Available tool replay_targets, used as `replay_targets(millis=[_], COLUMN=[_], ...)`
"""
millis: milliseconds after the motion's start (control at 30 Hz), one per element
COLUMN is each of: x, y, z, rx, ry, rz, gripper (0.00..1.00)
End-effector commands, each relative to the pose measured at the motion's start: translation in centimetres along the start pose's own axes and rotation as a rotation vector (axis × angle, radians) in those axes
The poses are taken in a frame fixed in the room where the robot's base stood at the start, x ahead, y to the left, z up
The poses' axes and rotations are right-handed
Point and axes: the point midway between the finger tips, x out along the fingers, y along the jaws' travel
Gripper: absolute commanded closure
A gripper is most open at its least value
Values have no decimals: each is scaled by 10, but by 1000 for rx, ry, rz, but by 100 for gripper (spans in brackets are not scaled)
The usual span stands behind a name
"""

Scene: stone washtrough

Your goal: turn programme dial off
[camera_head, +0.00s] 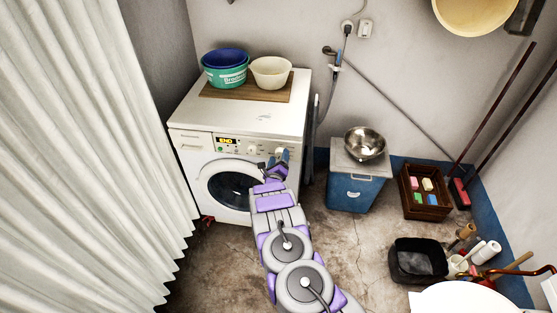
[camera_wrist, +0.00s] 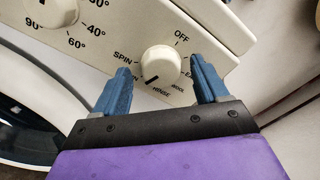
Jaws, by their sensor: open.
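The programme dial (camera_wrist: 161,66) is a round cream knob on the washing machine's front panel, in the wrist view. Its dark mark points down and left, towards the side between SPIN and RINSE. OFF is printed above and to the right of it. My gripper (camera_wrist: 158,66) is open, with one blue finger on each side of the dial. Gaps show between both fingers and the knob. In the head view my gripper (camera_head: 279,158) is at the right end of the white washing machine's (camera_head: 187,147) panel and largely hides the dial. The panel display (camera_head: 227,141) reads END.
A temperature dial (camera_wrist: 45,12) lies left of the programme dial. Two tubs (camera_head: 225,77) and a bowl (camera_head: 270,74) stand on a board on the machine. A white curtain (camera_head: 85,150) hangs at left.

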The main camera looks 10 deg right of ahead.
Motion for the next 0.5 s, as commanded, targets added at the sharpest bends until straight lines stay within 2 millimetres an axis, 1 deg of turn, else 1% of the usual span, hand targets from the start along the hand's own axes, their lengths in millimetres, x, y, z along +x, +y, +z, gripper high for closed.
replay_targets(millis=[100, 500], x=[0, 0], y=[0, 1], z=[0, 0], rx=[0, 0], ry=[0, 0], rz=[0, 1], gripper=[28, 66])
